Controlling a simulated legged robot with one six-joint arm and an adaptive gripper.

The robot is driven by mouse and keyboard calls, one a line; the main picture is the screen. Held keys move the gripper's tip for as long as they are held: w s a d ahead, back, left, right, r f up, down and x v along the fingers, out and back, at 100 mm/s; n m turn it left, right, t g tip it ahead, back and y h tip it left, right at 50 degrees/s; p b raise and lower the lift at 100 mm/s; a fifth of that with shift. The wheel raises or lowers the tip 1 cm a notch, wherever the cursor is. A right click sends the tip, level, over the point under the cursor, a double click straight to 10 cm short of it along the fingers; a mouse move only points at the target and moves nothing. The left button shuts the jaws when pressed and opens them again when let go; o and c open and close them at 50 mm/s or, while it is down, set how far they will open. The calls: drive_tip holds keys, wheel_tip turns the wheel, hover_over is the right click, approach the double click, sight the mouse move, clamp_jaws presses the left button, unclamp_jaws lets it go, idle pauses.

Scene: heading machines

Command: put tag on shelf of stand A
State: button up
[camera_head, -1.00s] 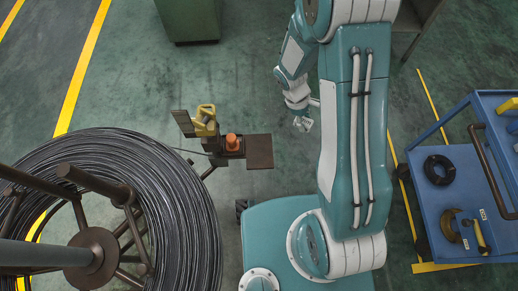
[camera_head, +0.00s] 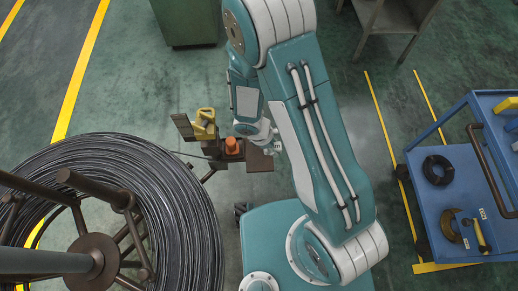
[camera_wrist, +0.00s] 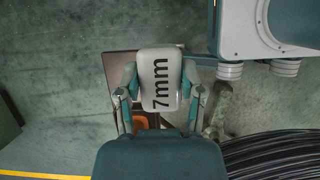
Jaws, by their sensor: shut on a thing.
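The tag (camera_wrist: 160,62) is a pale grey plate with rounded corners, marked "7mm". My gripper (camera_wrist: 160,82) is shut on it, one finger at each side, in the wrist view. In the head view my gripper (camera_head: 274,149) is over the right side of a small stand, and the tag cannot be made out there. The stand's flat brown shelf (camera_head: 260,163) is partly hidden by my gripper. In the wrist view the shelf (camera_wrist: 115,75) shows behind the tag, which appears above it; the gap is unclear. No letter A is readable on the stand.
An orange piece (camera_head: 232,145) and a yellow clamp-like device (camera_head: 204,125) sit on the stand beside the shelf. A large wire coil (camera_head: 190,220) is at left. A blue cart (camera_head: 455,205) stands at right, and a green cabinet (camera_head: 190,25) at the back.

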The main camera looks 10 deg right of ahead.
hover_over(262, 153)
drive_tip(key=f, duration=0.5)
drive_tip(key=shift+s+a, duration=0.3)
drive_tip(key=shift+s, duration=0.05)
drive_tip(key=shift+w+f, duration=0.15)
drive_tip(key=shift+f, duration=0.15)
drive_tip(key=f, duration=0.3)
drive_tip(key=shift+w+a, duration=0.15)
drive_tip(key=shift+a, duration=0.05)
drive_tip(key=shift+a+f, duration=0.2)
drive_tip(key=shift+f, duration=0.2)
drive_tip(key=o, duration=1.1)
drive_tip(key=shift+d, duration=0.15)
drive_tip(key=shift+o, duration=0.2)
